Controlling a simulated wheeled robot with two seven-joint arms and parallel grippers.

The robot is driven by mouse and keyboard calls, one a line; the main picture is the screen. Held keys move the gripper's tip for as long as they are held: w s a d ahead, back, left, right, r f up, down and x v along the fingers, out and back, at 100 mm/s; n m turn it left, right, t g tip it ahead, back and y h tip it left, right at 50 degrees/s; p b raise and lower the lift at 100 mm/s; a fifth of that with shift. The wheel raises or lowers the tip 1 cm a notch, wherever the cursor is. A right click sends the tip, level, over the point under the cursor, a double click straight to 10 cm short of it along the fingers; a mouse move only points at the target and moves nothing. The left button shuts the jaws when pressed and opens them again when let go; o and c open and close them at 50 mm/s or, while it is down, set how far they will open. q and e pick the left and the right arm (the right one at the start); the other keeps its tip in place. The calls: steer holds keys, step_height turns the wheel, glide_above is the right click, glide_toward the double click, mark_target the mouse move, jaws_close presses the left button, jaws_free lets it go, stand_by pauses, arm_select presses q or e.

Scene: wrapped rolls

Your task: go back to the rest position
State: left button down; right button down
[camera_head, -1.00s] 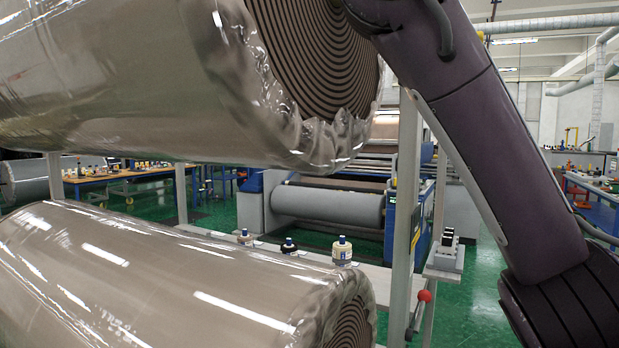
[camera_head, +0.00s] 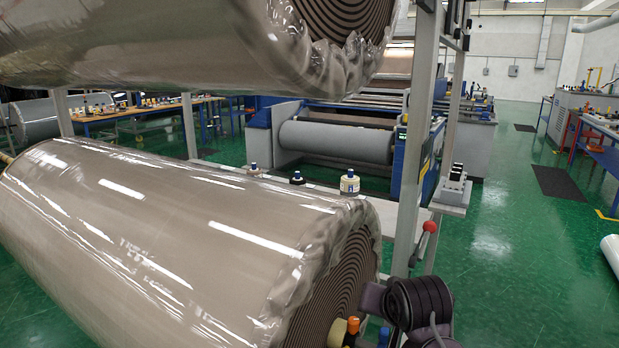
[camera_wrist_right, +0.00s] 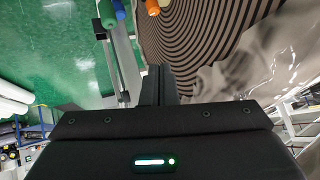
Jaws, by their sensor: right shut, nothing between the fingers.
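My right gripper (camera_wrist_right: 160,85) shows in the wrist view with its dark fingers shut and nothing between them. It is close to the spiral end face of a wrapped roll (camera_wrist_right: 205,40), with crumpled clear film to its right. In the head view, part of my dark right arm shows at the bottom, beside the end of the lower wrapped roll (camera_head: 150,230). An upper wrapped roll (camera_head: 190,40) hangs or rests above it. My left gripper is in neither view.
A grey upright post (camera_head: 415,140) with a red-knobbed lever (camera_head: 430,227) stands right of the rolls. Several small bottles stand on a pale shelf behind the lower roll. An orange-topped item (camera_head: 352,326) is near my arm.

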steer(key=s+d+f+n+g, duration=0.3)
steer(key=s+f, duration=0.6)
steer(key=s, duration=0.4)
steer(key=s+d+f+n+g, duration=0.2)
steer(key=s+d+f, duration=0.1)
steer(key=s+f, duration=0.8)
steer(key=s+f+g, duration=0.2)
steer(key=s+f, duration=0.1)
steer(key=f, duration=2.3)
steer(key=s+d+f, duration=0.1)
steer(key=s+f, duration=0.9)
steer(key=s+d+f+g, duration=0.1)
steer(key=s+d+f, duration=0.1)
steer(key=s+f, duration=0.7)
steer(key=shift+s+d+f+n+h, duration=0.3)
steer(key=shift+s+f+h, duration=0.1)
steer(key=shift+s, duration=0.35)
